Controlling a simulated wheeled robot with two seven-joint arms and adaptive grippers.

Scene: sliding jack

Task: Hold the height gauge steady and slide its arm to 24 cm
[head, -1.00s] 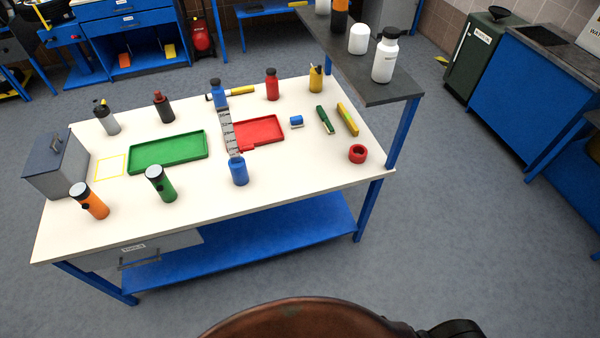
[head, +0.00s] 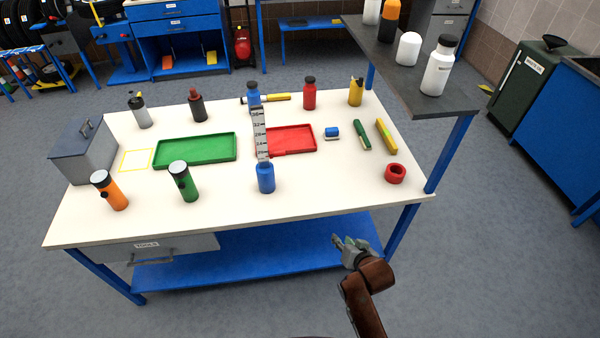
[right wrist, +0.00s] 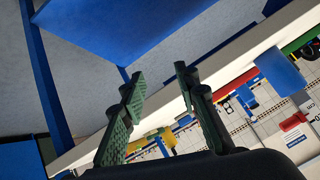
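The height gauge (head: 261,135) stands upright on the white table as a pale ruler strip with dark numbers. My left gripper is not in view.
On the white table (head: 330,195), a red tray (head: 293,139) lies right of the gauge and a green tray (head: 195,150) left. A green flashlight (head: 183,181) stands front left, a red ring (head: 395,173) front right. A dark raised shelf (head: 410,80) overhangs the right side.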

